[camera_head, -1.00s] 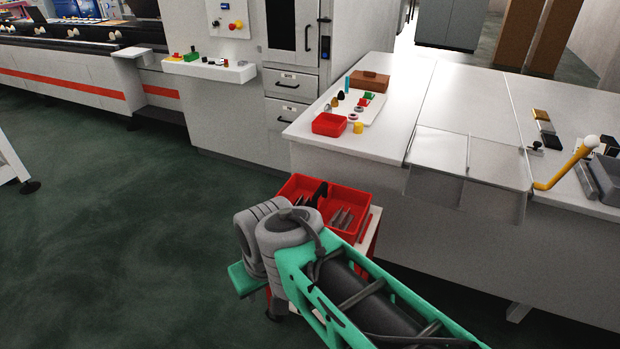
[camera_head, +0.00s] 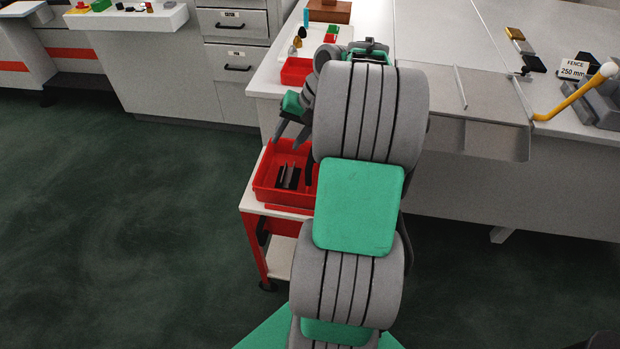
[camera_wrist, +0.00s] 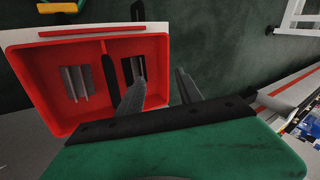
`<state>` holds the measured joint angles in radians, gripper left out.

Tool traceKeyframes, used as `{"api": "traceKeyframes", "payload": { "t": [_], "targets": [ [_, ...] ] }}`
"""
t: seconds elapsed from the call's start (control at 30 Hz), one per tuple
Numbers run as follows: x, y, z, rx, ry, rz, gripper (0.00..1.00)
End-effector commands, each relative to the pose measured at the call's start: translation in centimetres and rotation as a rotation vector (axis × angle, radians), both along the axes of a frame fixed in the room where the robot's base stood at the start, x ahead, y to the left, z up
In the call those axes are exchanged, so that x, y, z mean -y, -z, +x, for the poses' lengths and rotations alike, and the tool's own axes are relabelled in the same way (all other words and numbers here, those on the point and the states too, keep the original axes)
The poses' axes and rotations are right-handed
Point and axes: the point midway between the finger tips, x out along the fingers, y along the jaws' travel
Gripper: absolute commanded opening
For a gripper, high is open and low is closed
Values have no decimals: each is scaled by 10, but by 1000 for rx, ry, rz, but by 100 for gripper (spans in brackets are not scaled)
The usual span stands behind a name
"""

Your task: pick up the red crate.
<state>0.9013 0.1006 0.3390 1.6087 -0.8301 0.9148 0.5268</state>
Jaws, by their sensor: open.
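The red crate (camera_head: 259,189) stands on a small cart in the head view, partly hidden by my arm. It is an open box with a divider and dark and grey metal pieces inside. My gripper (camera_head: 288,138) is open and empty, fingers pointing down, over the far end of the crate. In the wrist view the crate (camera_wrist: 35,88) fills the left side. There my gripper (camera_wrist: 160,75) has one finger across the crate's right compartment and the other beyond its right wall. I cannot tell how high the fingertips are above the rim.
The cart (camera_head: 281,259) has a white top and red legs. A white worktable (camera_head: 440,60) behind it bears a smaller red box (camera_head: 297,71) and a wooden block (camera_head: 330,12). A drawer cabinet (camera_head: 235,65) stands at back left. The green floor at left is clear.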

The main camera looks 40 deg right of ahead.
Motion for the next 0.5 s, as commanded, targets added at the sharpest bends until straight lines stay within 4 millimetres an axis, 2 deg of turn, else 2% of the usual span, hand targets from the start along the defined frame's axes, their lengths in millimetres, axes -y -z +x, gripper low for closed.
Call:
{"api": "traceKeyframes", "payload": {
  "t": [0.03,0.1,0.2,0.27,0.5],
  "targets": [
    [39,16,-12,6,72,51,42],
    [72,27,-27,19,135,103,42],
    [95,35,-41,33,179,143,42],
    [98,41,-42,37,188,154,42],
    [83,67,-27,37,184,153,42]
  ]
}}
